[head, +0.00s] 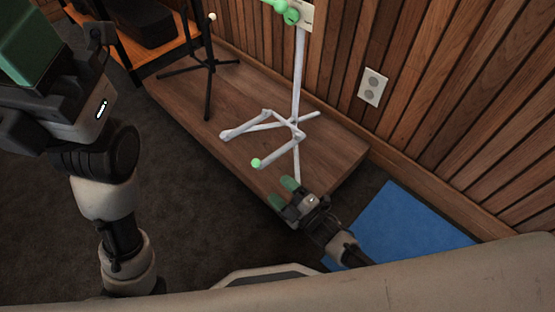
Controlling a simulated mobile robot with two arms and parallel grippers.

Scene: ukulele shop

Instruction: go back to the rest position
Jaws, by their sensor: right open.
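My right gripper (283,193) is low in the middle of the head view, over the front edge of the wooden platform. Its two green-tipped fingers are apart and nothing shows between them. My left arm rises at the left edge. Its gripper (36,42) is at the upper left corner, partly cut off by the frame. One large green finger surface shows there, and I cannot tell how far its jaws are apart.
A white stand (298,75) with green tips stands on the low wooden platform (335,150), just beyond my right gripper. A black stand (209,75) is behind it to the left. A blue mat (405,228) lies at the right. A slatted wall (450,90) bounds the right side. Dark carpet (190,200) is clear.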

